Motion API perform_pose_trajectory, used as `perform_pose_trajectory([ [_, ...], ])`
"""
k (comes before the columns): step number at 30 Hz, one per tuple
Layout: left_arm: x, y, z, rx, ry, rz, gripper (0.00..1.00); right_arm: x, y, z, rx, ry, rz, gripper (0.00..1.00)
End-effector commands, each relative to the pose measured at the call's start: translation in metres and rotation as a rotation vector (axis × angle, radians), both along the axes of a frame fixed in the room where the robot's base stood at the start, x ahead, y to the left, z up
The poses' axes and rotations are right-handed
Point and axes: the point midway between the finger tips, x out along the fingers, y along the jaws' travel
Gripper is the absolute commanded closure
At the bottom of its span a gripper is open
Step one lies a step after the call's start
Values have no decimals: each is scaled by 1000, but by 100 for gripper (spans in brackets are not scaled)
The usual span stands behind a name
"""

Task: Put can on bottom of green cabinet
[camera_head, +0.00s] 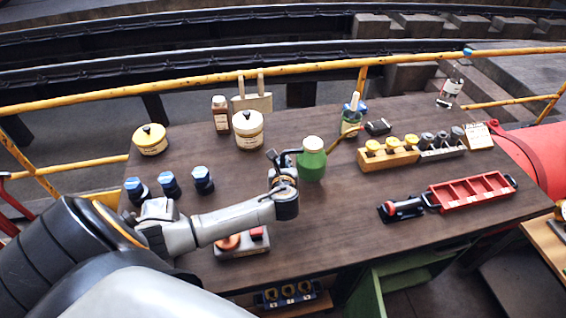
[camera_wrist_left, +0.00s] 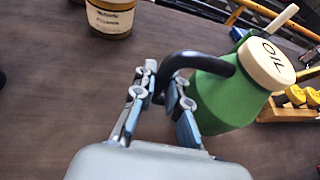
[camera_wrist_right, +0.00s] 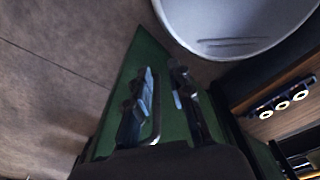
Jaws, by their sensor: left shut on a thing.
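The can is a green oil can (camera_head: 312,162) with a cream lid, upright at the middle of the brown table. In the left wrist view the can (camera_wrist_left: 222,98) shows "OIL" on its lid and a black curved handle. My left gripper (camera_head: 284,180) is shut on that handle, left of the body; its fingers also show in the left wrist view (camera_wrist_left: 166,92). The green cabinet (camera_head: 400,268) is under the table, mostly hidden. In the right wrist view my right gripper (camera_wrist_right: 163,85) has its fingers apart, before a green cabinet panel (camera_wrist_right: 148,52) and a metal handle (camera_wrist_right: 156,112).
Cream pots (camera_head: 249,135) and blue-capped bottles (camera_head: 169,184) stand left of the can. A wooden rack (camera_head: 388,158) and a red tray (camera_head: 470,192) are to its right. A yellow rail (camera_head: 200,82) runs behind. The table front centre is fairly clear.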

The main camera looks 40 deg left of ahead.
Motion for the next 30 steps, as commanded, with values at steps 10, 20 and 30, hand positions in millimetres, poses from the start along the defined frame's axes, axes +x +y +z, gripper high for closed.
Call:
perform_pose_trajectory([
  [10,9,6,-12,0,-4,-1,100,0,1,-20,1,0,0,79],
  [20,13,9,-46,-1,-4,0,100,0,4,-66,4,0,-2,79],
  [30,13,10,-47,1,-3,0,100,0,4,-69,5,0,-2,79],
])
